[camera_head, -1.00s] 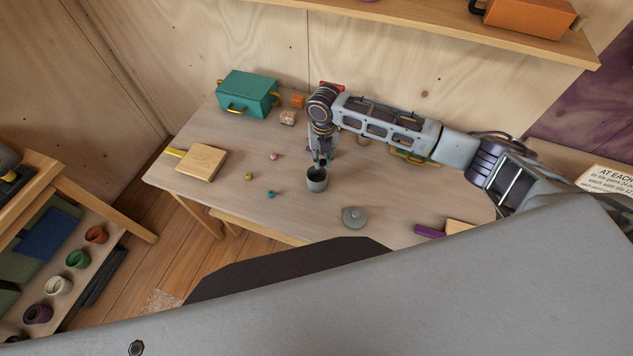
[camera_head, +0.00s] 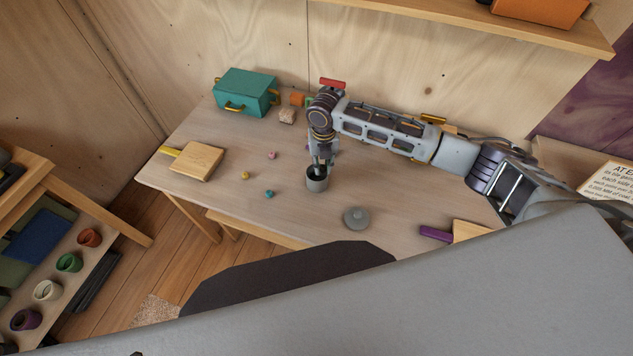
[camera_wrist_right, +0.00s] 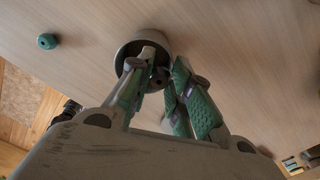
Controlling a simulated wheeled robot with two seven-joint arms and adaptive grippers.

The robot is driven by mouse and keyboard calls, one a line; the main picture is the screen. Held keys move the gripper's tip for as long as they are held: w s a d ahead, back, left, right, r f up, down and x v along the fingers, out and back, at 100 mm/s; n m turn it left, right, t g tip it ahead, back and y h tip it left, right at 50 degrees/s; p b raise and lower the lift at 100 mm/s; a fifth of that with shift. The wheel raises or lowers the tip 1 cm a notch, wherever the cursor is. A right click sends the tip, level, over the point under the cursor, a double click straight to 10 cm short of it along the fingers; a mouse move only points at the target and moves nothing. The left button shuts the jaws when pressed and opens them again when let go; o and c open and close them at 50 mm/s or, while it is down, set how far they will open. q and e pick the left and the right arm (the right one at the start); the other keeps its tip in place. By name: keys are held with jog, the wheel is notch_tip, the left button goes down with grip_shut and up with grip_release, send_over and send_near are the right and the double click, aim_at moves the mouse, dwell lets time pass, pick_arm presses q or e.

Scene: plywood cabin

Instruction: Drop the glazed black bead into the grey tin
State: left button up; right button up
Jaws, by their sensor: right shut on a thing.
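The grey tin (camera_head: 316,184) stands open and upright on the table. It also shows in the wrist view (camera_wrist_right: 126,50), partly behind my fingers. My right gripper (camera_head: 320,170) points down at the tin's mouth, with its fingertips at or just over the rim. In the wrist view my right gripper (camera_wrist_right: 161,68) is shut on a small dark thing, the black bead (camera_wrist_right: 159,77), mostly hidden between the fingers. A round grey lid (camera_head: 356,218) with a knob lies on the table to the right of the tin. My left gripper is out of view.
Pink (camera_head: 272,155), yellow (camera_head: 245,175) and teal (camera_head: 268,194) beads lie left of the tin. A wooden board (camera_head: 198,161) and a teal box (camera_head: 246,92) are farther left. A purple-handled item (camera_head: 435,233) lies at the right.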

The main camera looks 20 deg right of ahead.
jog(key=shift+f, duration=0.25)
jog(key=o, duration=0.8)
jog(key=shift+o, duration=0.2)
notch_tip(320, 180, up, 12)
dwell(0.6)
dwell(1.0)
